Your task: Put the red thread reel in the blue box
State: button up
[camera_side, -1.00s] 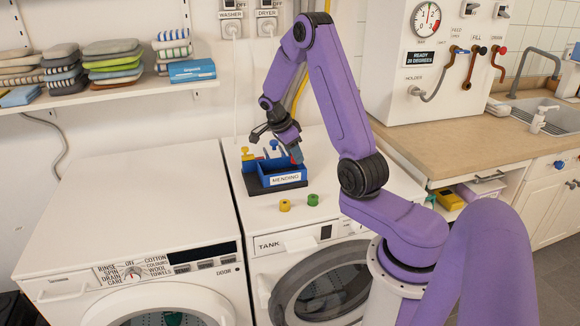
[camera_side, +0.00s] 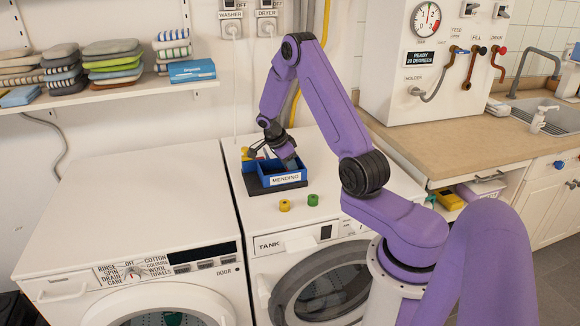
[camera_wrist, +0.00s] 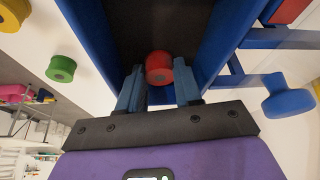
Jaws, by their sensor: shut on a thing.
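The red thread reel (camera_wrist: 159,66) is between the two blue fingertips of my gripper (camera_wrist: 159,88) in the wrist view, and the gripper is shut on it. The reel is over or inside a compartment of the blue box; its exact height above the dark floor is hard to tell. The blue box (camera_side: 262,182), labelled MENDING, stands on the right-hand machine, and its blue walls (camera_wrist: 222,45) flank the reel in the wrist view. In the side view my gripper (camera_side: 290,161) reaches down into the box, and the reel is hidden there.
A yellow reel (camera_side: 284,205) and a green reel (camera_side: 313,200) stand on the machine top in front of the box. A blue reel-shaped piece (camera_wrist: 289,98) and a yellow piece (camera_side: 246,154) are beside the box. The left machine's top (camera_side: 130,220) is clear.

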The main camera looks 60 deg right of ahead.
jog(key=shift+f, duration=0.15)
jog(key=o, duration=0.8)
